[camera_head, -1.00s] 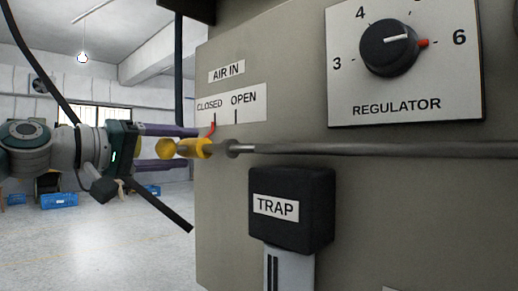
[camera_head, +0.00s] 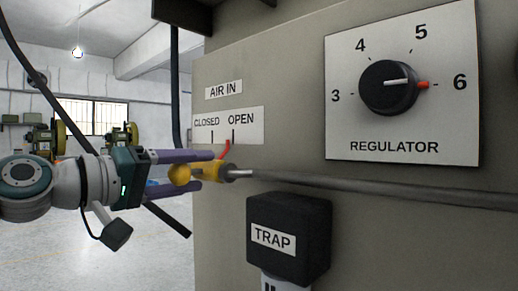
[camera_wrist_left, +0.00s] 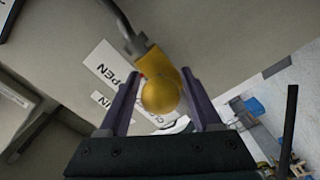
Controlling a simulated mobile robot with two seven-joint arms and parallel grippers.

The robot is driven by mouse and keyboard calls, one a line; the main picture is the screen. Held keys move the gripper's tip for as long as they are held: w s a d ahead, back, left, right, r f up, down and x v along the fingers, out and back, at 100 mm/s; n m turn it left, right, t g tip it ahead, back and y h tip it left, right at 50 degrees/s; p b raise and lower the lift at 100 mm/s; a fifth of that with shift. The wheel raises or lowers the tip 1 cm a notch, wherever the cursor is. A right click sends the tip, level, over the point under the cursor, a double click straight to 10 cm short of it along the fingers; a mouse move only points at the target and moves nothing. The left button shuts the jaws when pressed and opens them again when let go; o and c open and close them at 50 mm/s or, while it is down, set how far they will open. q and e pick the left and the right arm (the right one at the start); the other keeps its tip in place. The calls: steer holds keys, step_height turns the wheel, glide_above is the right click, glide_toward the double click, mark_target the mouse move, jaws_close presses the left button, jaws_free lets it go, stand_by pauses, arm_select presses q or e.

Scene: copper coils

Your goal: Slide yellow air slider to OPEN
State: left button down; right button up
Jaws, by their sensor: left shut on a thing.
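The yellow air slider (camera_head: 208,172) sits on the metal rod at the left side of the grey panel, below the CLOSED/OPEN label (camera_head: 224,124). Its red pointer (camera_head: 225,151) stands just below the OPEN mark, slightly to its left. My left gripper (camera_head: 206,171) comes in from the left, with one purple finger above and one below the slider, shut on it. In the left wrist view the round yellow end of the slider (camera_wrist_left: 160,95) lies between the fingers of my left gripper (camera_wrist_left: 160,73). My right gripper is not in view.
The black TRAP block (camera_head: 290,238) juts out below the rod. The rod (camera_head: 380,190) runs right across the grey panel. The regulator plate with its black knob (camera_head: 388,88) is at upper right. Open floor (camera_head: 100,245) lies left of the panel.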

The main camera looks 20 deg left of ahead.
arm_select(q)
steer(key=shift+s+d, duration=0.2)
steer(key=shift+d, duration=0.35)
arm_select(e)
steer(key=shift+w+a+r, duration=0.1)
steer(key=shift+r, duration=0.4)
arm_select(q)
steer(key=shift+d, duration=0.1)
steer(key=shift+c, duration=2.1)
jaws_free()
steer(key=shift+d, duration=0.1)
steer(key=shift+s+a+f, duration=0.1)
steer(key=shift+s+a, duration=0.2)
steer(key=shift+s, duration=0.05)
steer(key=b+v, duration=0.2)
steer(key=v, duration=0.6)
steer(key=shift+s+f+b, duration=0.1)
steer(key=shift+b, duration=0.3)
steer(key=shift+s+a, duration=0.15)
steer(key=shift+s, duration=0.25)
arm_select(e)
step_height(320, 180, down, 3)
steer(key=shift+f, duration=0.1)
